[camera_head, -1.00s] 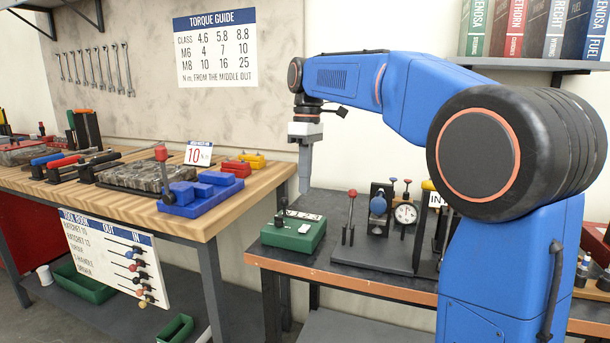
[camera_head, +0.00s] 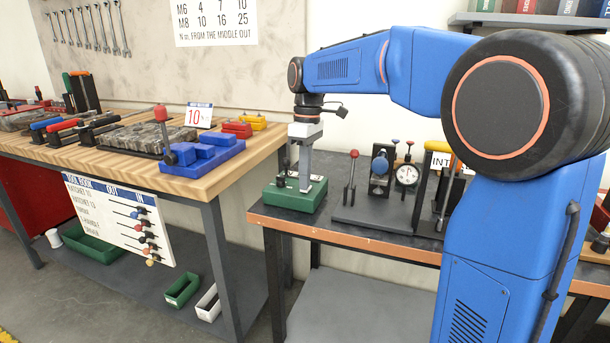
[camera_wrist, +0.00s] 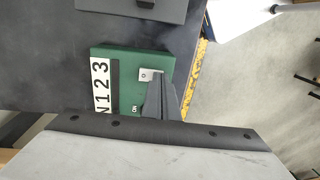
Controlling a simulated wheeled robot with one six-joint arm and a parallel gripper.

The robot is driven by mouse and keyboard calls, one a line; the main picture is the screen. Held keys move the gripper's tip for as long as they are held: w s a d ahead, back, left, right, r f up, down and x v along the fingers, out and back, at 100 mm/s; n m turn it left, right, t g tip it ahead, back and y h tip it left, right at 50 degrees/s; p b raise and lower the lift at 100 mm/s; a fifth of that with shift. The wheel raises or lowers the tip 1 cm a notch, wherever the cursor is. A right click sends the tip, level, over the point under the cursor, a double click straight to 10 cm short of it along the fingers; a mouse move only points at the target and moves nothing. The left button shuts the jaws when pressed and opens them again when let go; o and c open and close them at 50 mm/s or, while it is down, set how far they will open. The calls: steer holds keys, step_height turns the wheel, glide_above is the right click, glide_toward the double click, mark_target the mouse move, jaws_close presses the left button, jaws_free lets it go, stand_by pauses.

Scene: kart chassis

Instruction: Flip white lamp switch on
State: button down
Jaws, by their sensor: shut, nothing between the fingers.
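A green switch box (camera_head: 284,197) sits on the dark bench top at the left end of the right-hand bench. In the wrist view my fingertips (camera_wrist: 157,80) overlap the edge of the switch plate. They hide part of it, so the switch lever's position and any contact cannot be told.
A black stand with a red-knobbed lever (camera_head: 350,180) and a dial gauge (camera_head: 407,175) stands right of the box. A wooden bench (camera_head: 200,185) with a blue block fixture (camera_head: 203,158) is to the left. A gap separates the benches.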

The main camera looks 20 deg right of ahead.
steer(key=shift+s+f, duration=0.1)
steer(key=shift+f, duration=0.05)
stand_by(0.4)
steer(key=shift+w+d+r, duration=0.2)
steer(key=shift+w+d, duration=0.2)
steer(key=shift+w, duration=0.25)
step_height(320, 180, up, 14)
steer(key=s+a, duration=0.1)
steer(key=shift+s, duration=0.15)
stand_by(0.4)
